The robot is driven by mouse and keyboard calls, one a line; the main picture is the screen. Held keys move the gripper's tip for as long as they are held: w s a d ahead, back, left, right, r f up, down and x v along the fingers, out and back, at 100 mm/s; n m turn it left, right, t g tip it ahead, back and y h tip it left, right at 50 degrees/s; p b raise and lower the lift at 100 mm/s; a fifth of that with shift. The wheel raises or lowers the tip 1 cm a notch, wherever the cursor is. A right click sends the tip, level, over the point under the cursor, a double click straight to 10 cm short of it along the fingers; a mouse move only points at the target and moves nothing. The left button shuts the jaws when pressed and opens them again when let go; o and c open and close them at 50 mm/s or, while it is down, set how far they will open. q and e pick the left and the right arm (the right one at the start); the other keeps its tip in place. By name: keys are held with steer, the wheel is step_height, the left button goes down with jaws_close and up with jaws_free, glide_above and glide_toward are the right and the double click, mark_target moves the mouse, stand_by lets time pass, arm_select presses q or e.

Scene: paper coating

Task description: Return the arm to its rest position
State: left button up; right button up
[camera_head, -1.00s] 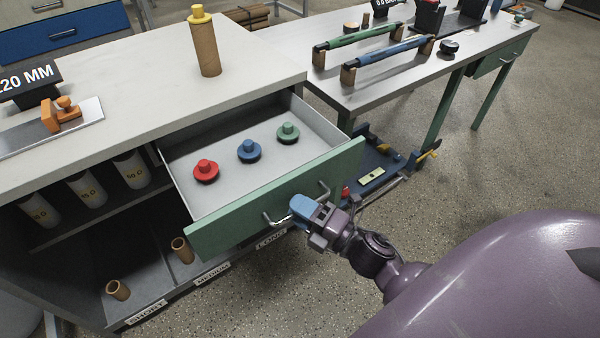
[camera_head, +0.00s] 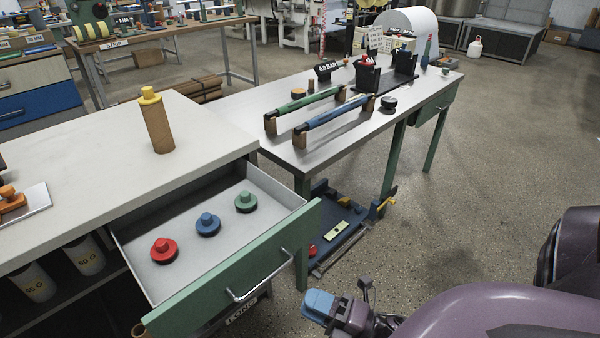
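My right gripper (camera_head: 320,306) with its pale blue tip is at the bottom centre, to the right of the open drawer's metal handle (camera_head: 258,280) and apart from it. I cannot tell whether its fingers are open or shut, and I see nothing held in it. My purple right arm runs off to the lower right. The green-fronted drawer (camera_head: 225,262) stands pulled out and holds a red knobbed plug (camera_head: 164,250), a blue one (camera_head: 208,224) and a green one (camera_head: 246,202). My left gripper is out of view.
A cardboard tube with a yellow cap (camera_head: 157,122) stands on the grey worktop (camera_head: 90,150). A side table (camera_head: 345,135) carries green and blue rollers. A low blue tray (camera_head: 335,240) lies beneath it. Open floor (camera_head: 490,160) spreads to the right.

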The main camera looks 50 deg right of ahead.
steer(key=shift+s, duration=0.15)
stand_by(0.5)
step_height(320, 180, up, 3)
steer(key=s+d+m+g+h+p, duration=0.1)
steer(key=s+d+m+h+p, duration=0.15)
steer(key=m+h+p, duration=0.7)
arm_select(q)
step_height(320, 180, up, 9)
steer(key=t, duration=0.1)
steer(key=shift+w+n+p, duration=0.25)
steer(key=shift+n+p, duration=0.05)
steer(key=shift+p, duration=0.1)
arm_select(e)
steer(key=s+a+f+m+g+y, duration=0.2)
steer(key=s+m+g, duration=0.4)
steer(key=m, duration=0.6)
step_height(320, 180, down, 2)
steer(key=shift+s+a+m+g, duration=0.35)
steer(key=shift+s+a, duration=0.1)
steer(key=shift+s, duration=0.2)
